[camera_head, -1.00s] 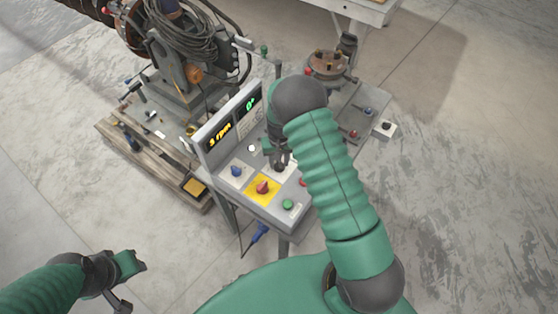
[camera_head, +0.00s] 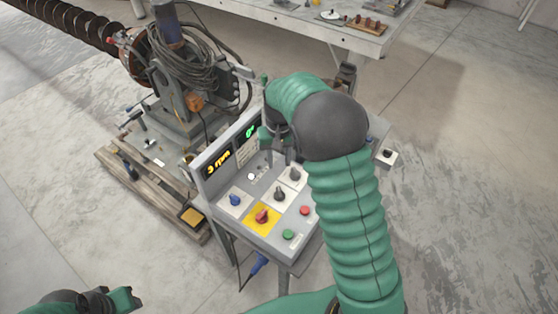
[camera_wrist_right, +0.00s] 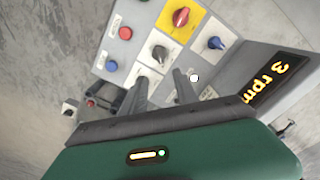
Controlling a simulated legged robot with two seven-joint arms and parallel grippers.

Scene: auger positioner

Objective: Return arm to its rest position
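My right gripper (camera_head: 281,152) hangs over the back part of the control panel (camera_head: 222,217), partly hidden by my arm. In the right wrist view its two fingers (camera_wrist_right: 161,88) stand apart with nothing between them. They point toward the panel and appear clear of the knobs. My right arm is bent, with its elbow over the right side of the panel. My left gripper (camera_head: 122,299) shows only partly at the bottom left edge, away from the machine; its fingers are not clear.
The panel carries a blue knob (camera_head: 235,199), a red knob (camera_head: 262,216) on yellow, a dark knob (camera_head: 279,193), a grey knob (camera_head: 295,174), and red and green buttons. The auger (camera_head: 68,20) lies behind. A workbench (camera_head: 290,17) stands at the back. The floor at right is open.

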